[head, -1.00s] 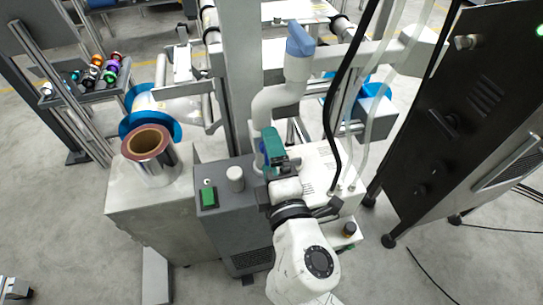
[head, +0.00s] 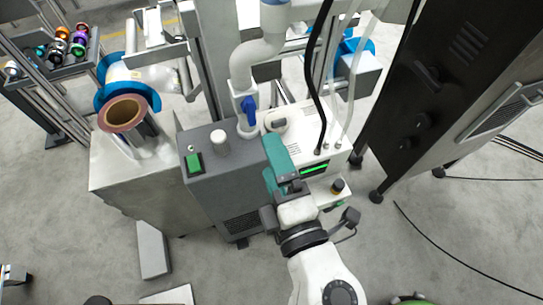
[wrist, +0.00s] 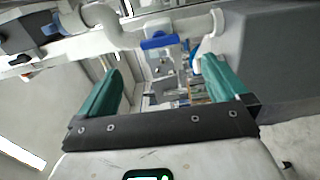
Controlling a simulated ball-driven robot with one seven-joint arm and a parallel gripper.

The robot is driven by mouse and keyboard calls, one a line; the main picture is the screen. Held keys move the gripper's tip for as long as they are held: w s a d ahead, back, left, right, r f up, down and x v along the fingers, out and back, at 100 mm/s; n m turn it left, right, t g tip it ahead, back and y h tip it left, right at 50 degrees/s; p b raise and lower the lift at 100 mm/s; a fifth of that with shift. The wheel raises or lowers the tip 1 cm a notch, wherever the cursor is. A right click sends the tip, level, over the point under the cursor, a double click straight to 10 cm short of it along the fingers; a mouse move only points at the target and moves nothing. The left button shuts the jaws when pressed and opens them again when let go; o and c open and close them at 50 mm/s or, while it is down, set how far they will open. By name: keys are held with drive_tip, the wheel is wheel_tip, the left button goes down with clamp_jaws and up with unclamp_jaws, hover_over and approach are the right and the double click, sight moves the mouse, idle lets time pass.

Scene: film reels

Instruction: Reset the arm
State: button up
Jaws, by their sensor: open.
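My gripper (head: 275,160) has teal fingers and stands open above the machine, just in front of a white pipe with a blue valve handle (head: 250,104). Its fingers are apart from the handle in the head view. In the wrist view my gripper (wrist: 165,85) shows two spread teal fingers with nothing held between them. The blue handle (wrist: 159,41) lies beyond the fingertips there, above the gap. My white arm reaches in from the bottom of the head view.
A grey cabinet with a green switch (head: 193,163) stands left of my gripper. A white unit with a green display (head: 314,168) is close on the right. A black cabinet (head: 430,100) is at right. The floor (head: 440,250) at lower right is mostly clear.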

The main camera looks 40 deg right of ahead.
drive_tip(key=shift+d, duration=0.1)
idle(0.3)
drive_tip(key=s+d+f+m+g+h, duration=0.2)
drive_tip(key=d+f+m+g, duration=0.65)
drive_tip(key=d+f, duration=0.35)
drive_tip(key=s+f+m+g+y, duration=0.65)
drive_tip(key=s+f+g, duration=0.2)
drive_tip(key=f, duration=0.35)
wheel_tip(320, 180, up, 21)
drive_tip(key=p, duration=2.1)
drive_tip(key=shift+s+a+t+y, duration=0.4)
drive_tip(key=shift+y, duration=0.05)
